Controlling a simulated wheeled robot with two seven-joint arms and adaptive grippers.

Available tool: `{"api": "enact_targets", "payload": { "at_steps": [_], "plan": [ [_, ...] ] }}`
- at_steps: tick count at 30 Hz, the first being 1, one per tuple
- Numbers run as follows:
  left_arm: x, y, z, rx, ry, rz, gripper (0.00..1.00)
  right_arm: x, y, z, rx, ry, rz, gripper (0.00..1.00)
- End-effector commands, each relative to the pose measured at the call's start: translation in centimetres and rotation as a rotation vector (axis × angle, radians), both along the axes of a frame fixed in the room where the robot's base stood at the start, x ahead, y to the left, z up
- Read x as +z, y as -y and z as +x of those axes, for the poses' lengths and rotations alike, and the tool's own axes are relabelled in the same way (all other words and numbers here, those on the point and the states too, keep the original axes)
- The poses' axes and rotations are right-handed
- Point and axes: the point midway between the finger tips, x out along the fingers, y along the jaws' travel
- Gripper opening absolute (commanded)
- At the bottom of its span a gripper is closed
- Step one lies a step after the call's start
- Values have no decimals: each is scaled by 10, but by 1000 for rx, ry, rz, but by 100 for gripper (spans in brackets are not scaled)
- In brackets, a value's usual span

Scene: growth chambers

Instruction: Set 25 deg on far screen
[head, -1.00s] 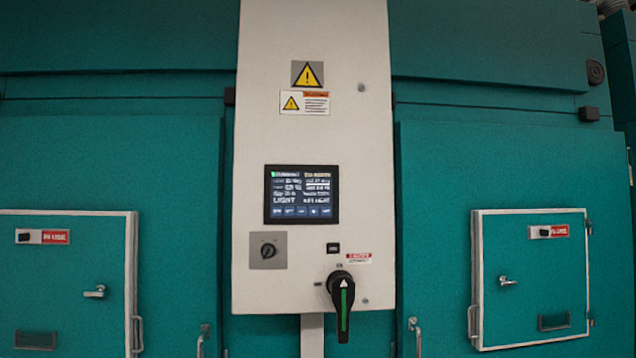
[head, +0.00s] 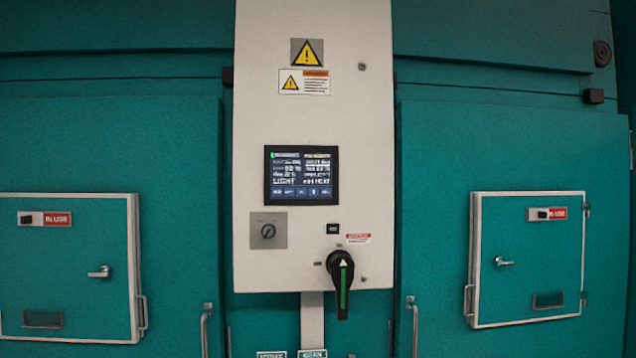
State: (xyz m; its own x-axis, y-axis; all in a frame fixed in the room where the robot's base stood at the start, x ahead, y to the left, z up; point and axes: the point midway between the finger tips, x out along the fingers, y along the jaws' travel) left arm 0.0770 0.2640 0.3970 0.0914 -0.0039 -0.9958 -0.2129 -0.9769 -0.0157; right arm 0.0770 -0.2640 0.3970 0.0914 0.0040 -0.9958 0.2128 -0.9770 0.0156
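A small touch screen (head: 301,175) with a black frame is set in the white control panel (head: 252,120) at the middle of the head view. It is lit, with rows of small white text and a row of buttons along its bottom. The word LIGHT can be made out at its lower left; the numbers are too small to read surely. Neither of my grippers is in view.
Below the screen are a small rotary switch (head: 268,231) and a black handle with a green stripe (head: 341,285), which sticks out. Teal chamber doors flank the panel, with white-framed hatches left (head: 132,270) and right (head: 476,250). Door handles stick out low down.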

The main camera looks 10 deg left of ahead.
Motion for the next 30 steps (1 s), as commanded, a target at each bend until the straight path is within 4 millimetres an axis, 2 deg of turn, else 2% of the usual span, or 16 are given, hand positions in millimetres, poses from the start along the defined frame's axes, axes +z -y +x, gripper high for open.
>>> {"api": "enact_targets", "payload": {
  "at_steps": [1,6,30],
  "plan": [
    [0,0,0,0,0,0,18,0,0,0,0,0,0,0],
    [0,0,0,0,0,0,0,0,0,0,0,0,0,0],
    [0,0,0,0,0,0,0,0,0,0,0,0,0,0]
  ]
}}
